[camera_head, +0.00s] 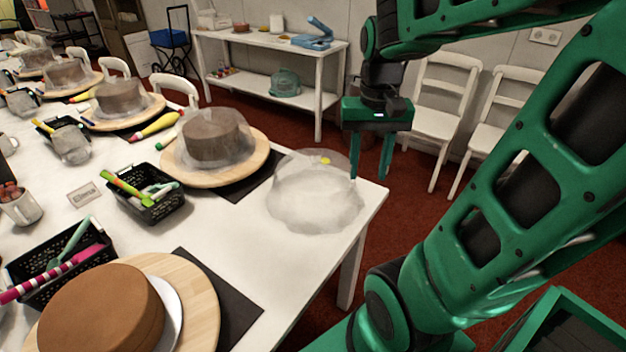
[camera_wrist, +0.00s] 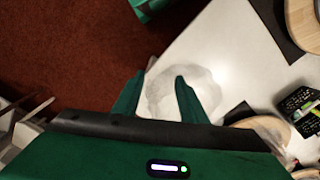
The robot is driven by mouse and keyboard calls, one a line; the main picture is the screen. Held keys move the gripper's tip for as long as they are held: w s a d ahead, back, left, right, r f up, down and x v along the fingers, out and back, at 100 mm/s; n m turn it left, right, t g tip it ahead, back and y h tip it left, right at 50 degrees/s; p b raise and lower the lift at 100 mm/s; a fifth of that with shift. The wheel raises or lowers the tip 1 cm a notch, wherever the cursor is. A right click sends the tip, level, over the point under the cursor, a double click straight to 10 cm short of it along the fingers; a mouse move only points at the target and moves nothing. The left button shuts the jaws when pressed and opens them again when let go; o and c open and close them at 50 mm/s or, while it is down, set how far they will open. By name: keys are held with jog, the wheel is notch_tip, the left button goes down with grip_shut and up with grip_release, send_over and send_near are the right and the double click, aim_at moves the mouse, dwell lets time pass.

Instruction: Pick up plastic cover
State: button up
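A clear, crumpled plastic cover (camera_head: 316,196) sits by itself near the right corner of the white table, with a small yellow spot near its top. It also shows as a pale, see-through patch in the wrist view (camera_wrist: 196,92). My gripper (camera_head: 371,168) points down just right of the cover's far side in the head view, above the table corner. Its two fingers are apart with nothing between them. In the wrist view the gripper (camera_wrist: 158,78) overlaps the cover's left side, with the right finger in front of the cover. I cannot tell whether they touch.
A brown cake under another clear cover (camera_head: 214,139) stands on a wooden turntable behind the cover. A bare brown cake (camera_head: 101,312) stands front left. Black baskets (camera_head: 146,197) hold tools. White chairs (camera_head: 443,100) stand beyond the table. Bare tabletop (camera_head: 245,230) lies left of the cover.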

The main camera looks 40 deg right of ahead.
jog(key=m, duration=0.2)
send_over(316, 158)
notch_tip(316, 158, down, 10)
jog(key=shift+a+f, duration=0.1)
jog(key=shift+f, duration=0.05)
grip_shut()
